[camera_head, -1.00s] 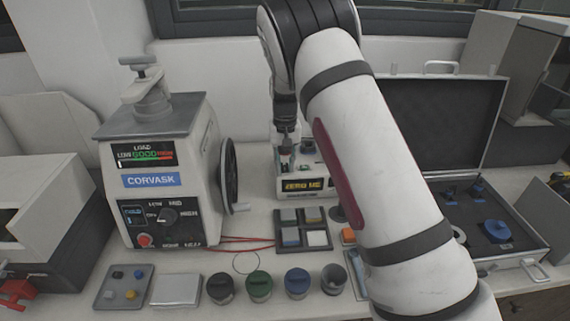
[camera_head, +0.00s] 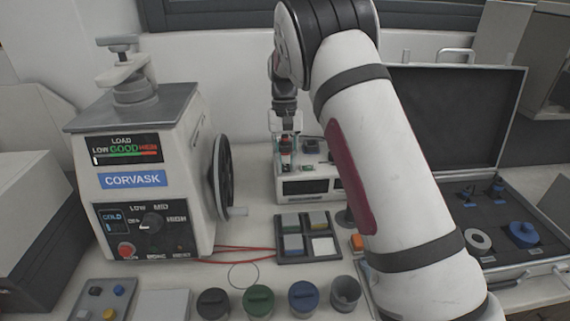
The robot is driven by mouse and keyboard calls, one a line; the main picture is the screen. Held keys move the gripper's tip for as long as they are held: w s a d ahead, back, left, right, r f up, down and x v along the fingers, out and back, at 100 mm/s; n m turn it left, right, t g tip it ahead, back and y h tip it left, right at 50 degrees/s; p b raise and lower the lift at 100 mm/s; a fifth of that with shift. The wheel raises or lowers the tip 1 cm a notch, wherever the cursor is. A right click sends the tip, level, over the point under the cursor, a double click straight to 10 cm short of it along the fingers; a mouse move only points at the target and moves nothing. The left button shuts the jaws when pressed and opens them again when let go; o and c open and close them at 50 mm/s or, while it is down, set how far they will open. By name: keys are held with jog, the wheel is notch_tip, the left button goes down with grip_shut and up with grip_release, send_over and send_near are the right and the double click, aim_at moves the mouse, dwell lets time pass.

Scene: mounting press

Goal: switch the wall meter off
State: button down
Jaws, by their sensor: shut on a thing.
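The meter (camera_head: 308,187) is a low whitish box at the back of the bench, against the wall. Its front display is dark, with no lit text that I can make out. My gripper (camera_head: 286,150) points down over the left of the meter's top. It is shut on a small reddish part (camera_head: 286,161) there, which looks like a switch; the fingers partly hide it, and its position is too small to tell. My arm hides the meter's right end.
The CORVASK press (camera_head: 140,150) with its side handwheel (camera_head: 222,175) stands to the left. A tray of coloured blocks (camera_head: 307,256) lies in front of the meter. Several round pots line the front. An open case (camera_head: 440,110) stands at right. Red wires cross the bench.

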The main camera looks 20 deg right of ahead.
aim_at(285, 164)
jog(key=c, duration=1.4)
grip_release()
jog(key=shift+c, duration=0.2)
jog(key=shift+w+r, duration=0.1)
jog(key=v, duration=1.1)
jog(key=shift+r, duration=0.4)
